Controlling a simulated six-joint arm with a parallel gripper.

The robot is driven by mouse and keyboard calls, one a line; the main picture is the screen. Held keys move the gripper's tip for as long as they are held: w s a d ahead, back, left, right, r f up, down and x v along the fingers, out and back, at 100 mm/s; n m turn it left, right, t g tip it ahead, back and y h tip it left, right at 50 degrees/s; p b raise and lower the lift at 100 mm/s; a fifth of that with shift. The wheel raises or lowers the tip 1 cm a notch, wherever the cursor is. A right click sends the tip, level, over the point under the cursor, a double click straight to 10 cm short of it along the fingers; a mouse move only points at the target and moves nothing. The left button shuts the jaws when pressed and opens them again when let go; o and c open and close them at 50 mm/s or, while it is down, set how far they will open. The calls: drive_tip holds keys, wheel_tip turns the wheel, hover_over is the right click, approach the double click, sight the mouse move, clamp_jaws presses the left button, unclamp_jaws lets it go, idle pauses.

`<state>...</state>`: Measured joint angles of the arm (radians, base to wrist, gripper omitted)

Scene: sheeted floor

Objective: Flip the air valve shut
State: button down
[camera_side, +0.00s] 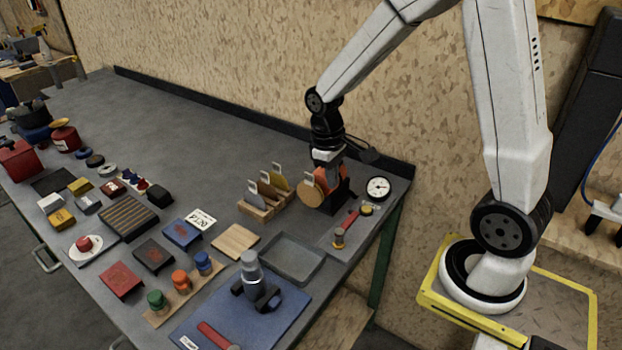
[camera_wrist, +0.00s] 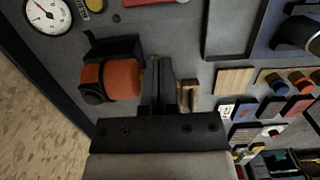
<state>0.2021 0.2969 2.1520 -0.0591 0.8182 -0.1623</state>
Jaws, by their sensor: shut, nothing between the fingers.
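The air valve's red lever (camera_side: 351,219) lies on a light plate near the right end of the bench, between a brass fitting (camera_side: 338,238) and a yellow-topped round part (camera_side: 366,209). Its red part (camera_wrist: 142,2) is cut off at the top edge of the wrist view. My gripper (camera_wrist: 158,62) is shut and empty, pointing down beside the orange roll. It is apart from the valve, farther back on the bench. In the side view its fingers are largely hidden around the orange roll and black stand.
A black stand with an orange roll (camera_wrist: 110,80) is close beside my fingers. A wooden card holder (camera_side: 256,210) stands left. A dial gauge (camera_side: 379,187) sits behind the valve. A grey tray (camera_side: 292,260) lies left of the valve plate; the bench's right edge is near.

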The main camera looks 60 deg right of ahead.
sight(347, 229)
drive_tip(key=shift+w+d+g, duration=0.25)
drive_tip(key=shift+d+g, duration=0.05)
drive_tip(key=shift+d, duration=0.4)
drive_tip(key=shift+w+d+g, duration=0.2)
drive_tip(key=shift+d+g, duration=0.1)
drive_tip(key=shift+d, duration=0.4)
drive_tip(key=shift+f, duration=0.1)
drive_tip(key=shift+x, duration=4.9)
